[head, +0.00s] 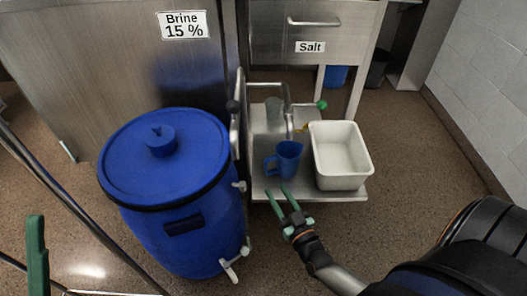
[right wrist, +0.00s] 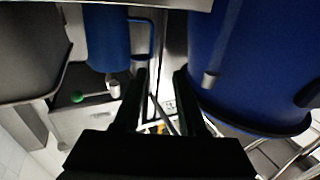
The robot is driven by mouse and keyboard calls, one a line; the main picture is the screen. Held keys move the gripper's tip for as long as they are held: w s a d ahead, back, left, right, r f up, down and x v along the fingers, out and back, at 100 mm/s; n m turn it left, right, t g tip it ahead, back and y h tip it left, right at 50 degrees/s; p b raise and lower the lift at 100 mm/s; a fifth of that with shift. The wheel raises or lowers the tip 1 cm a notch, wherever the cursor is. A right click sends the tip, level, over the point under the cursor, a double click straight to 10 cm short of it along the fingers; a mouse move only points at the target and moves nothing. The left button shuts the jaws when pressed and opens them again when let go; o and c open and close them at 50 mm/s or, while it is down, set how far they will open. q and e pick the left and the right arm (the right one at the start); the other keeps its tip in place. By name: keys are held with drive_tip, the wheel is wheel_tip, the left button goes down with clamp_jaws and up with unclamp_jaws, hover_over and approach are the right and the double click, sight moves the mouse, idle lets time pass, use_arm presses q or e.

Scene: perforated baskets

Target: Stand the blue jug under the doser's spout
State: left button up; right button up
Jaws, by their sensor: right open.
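The blue jug (head: 289,157) stands upright on a low steel platform (head: 325,195), its handle towards the left; it also shows in the right wrist view (right wrist: 106,40). My right gripper (head: 279,191) is open and empty, with its green fingers pointing at the jug's side from the platform's front edge. Its dark fingers (right wrist: 160,85) are apart in the right wrist view, with nothing between them. A steel frame with a green knob (head: 321,104) stands behind the jug, seemingly the doser; I cannot make out its spout clearly.
A white tub (head: 341,155) stands right of the jug on the platform. A large blue barrel (head: 165,190) with taps (head: 232,262) stands close on the left. The salt cabinet (head: 308,30) is above and behind. Floor at front right is partly clear.

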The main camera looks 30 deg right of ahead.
drive_tip(key=s+a+r+n+t+y, duration=0.15)
drive_tip(key=a+r+n+y, duration=0.35)
drive_tip(key=r, duration=0.6)
drive_tip(key=a+r+n+t+y, duration=0.1)
drive_tip(key=a+r+t+y, duration=0.2)
drive_tip(key=a+r, duration=0.55)
drive_tip(key=s+a+r+n+y, duration=0.1)
drive_tip(key=s+r+n+y, duration=0.2)
drive_tip(key=r, duration=0.6)
drive_tip(key=s+a+r+n+y, duration=0.2)
drive_tip(key=s+r+n+y, duration=0.2)
drive_tip(key=r, duration=0.6)
drive_tip(key=s+g+y, duration=0.1)
drive_tip(key=s+y, duration=0.1)
drive_tip(key=s, duration=0.1)
drive_tip(key=shift+a+y, duration=0.2)
drive_tip(key=shift+y, duration=0.1)
drive_tip(key=shift+r, duration=0.1)
